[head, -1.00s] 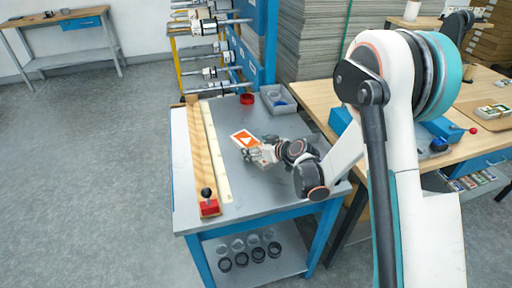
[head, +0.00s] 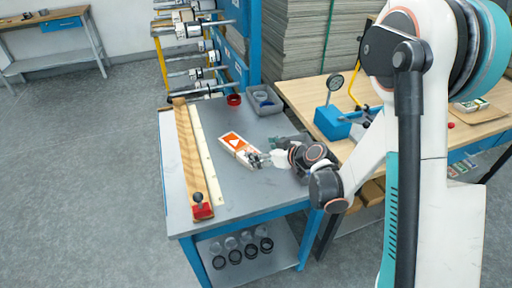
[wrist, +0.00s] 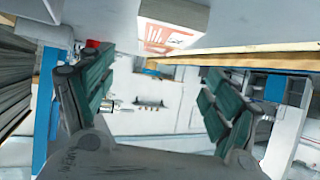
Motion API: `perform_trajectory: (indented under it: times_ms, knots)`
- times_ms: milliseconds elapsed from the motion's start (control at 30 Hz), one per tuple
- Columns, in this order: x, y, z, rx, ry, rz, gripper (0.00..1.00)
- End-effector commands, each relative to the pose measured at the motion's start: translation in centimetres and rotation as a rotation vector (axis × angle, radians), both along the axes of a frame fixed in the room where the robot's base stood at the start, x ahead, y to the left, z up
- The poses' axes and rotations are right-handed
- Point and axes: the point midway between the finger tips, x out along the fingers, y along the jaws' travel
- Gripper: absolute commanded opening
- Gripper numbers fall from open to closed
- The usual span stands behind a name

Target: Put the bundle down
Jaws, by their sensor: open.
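The bundle (head: 238,146) is a flat white stack with an orange label and white triangle. It lies on the grey top of the blue-legged table (head: 232,195), right of the wooden strip. My gripper (head: 268,152) is low over the table, at the right of the bundle. In the wrist view my gripper (wrist: 155,95) has its teal-padded fingers spread wide with nothing between them. The bundle (wrist: 170,25) shows there at the top, beyond the fingers and outside the gap. Whether a fingertip touches its edge is hard to tell.
A wooden strip with a cream ruler (head: 190,150) and a red-based knob (head: 202,207) line the table's left side. A red ring (head: 234,99) and a grey bin (head: 265,102) stand at the back. A wooden bench (head: 310,92) adjoins on the right. The front tabletop is clear.

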Motion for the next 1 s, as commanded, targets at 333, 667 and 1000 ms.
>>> perform_trajectory:
  times_ms: [333,667,1000]
  knots:
    - [-0.8,-0.6,1.2,-0.004,0.016,-0.01,0.82]
    - [-4.7,-2.6,7.8,-0.04,0.15,-0.114,0.82]
    - [-11.7,-5.6,13.4,-0.084,0.282,-0.27,0.82]
